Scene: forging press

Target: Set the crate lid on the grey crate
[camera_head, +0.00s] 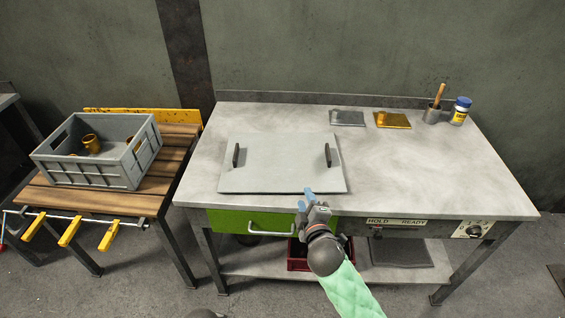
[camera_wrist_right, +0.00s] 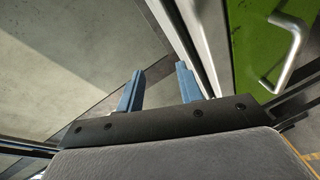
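The crate lid (camera_head: 280,170) is a flat pale grey panel with two black upright handles. It lies on the workbench top, left of the middle. The grey crate (camera_head: 100,175) stands open on the slatted wooden table at the left, with brass-coloured cylindrical parts inside. My right gripper (camera_head: 307,192) is at the bench's front edge, by the lid's front right corner. In the wrist view its two blue fingers (camera_wrist_right: 158,85) are apart, with nothing seen held between them. My left gripper is not in view.
The workbench (camera_head: 430,170) carries a grey plate (camera_head: 348,118), a brass plate (camera_head: 393,120), a cup with a wooden-handled tool (camera_head: 433,112) and a blue-capped jar (camera_head: 460,112) at the back right. A green drawer (camera_head: 230,220) is below the front edge. Yellow-handled clamps (camera_head: 70,231) stick out from the wooden table (camera_head: 110,201).

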